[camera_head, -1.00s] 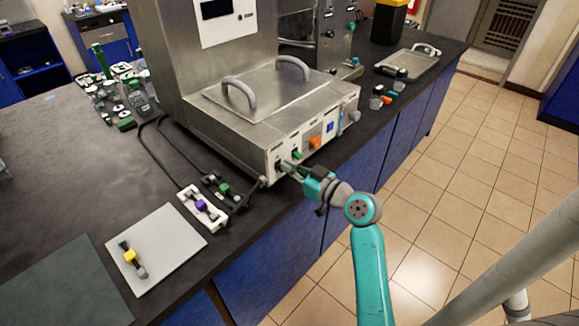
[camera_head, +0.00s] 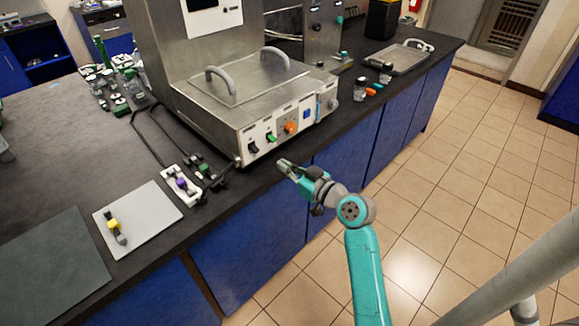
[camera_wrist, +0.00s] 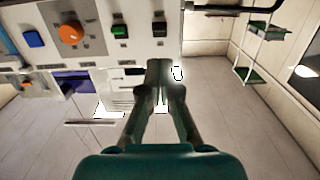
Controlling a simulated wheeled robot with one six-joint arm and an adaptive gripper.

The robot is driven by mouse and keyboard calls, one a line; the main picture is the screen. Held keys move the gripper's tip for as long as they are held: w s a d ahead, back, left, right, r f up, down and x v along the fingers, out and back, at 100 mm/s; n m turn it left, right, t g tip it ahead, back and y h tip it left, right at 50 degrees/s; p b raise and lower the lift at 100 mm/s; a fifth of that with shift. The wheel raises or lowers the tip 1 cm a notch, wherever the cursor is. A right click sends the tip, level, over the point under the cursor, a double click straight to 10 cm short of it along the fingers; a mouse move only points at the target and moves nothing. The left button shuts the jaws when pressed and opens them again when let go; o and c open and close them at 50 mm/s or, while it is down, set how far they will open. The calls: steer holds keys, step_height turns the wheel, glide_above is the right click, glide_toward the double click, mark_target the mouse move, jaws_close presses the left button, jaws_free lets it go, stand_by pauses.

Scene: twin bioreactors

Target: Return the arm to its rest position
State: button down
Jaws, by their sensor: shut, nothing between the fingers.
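My gripper (camera_head: 283,164) is at the end of my teal and grey arm, in front of the bench edge. It is shut and empty, apart from the steel bioreactor unit (camera_head: 240,97) in the head view. The wrist view shows the gripper (camera_wrist: 158,68) with its fingertips together. The unit's front panel fills the top left there, with an orange knob (camera_wrist: 70,33), a blue button (camera_wrist: 34,39) and dark switches. In the head view, the panel also carries a black switch (camera_head: 253,148) and a green switch (camera_head: 271,138).
Small bottles and a metal tray (camera_head: 402,57) lie further right. The tiled floor (camera_head: 470,190) is open.

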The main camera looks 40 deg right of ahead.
stand_by(0.5)
steer(key=s+a+f+m+g+h, duration=0.2)
steer(key=s+a+f+m+h, duration=0.1)
steer(key=s+a+f, duration=1.2)
steer(key=s+a+r+n+y, duration=0.1)
steer(key=s+a+r, duration=0.2)
steer(key=s, duration=0.9)
steer(key=s+a+r+n+y, duration=0.1)
steer(key=s+a+r, duration=0.2)
steer(key=s, duration=1)
steer(key=shift+a+r+n, duration=0.2)
steer(key=shift+n, duration=0.1)
steer(key=c, duration=1.9)
jaws_free()
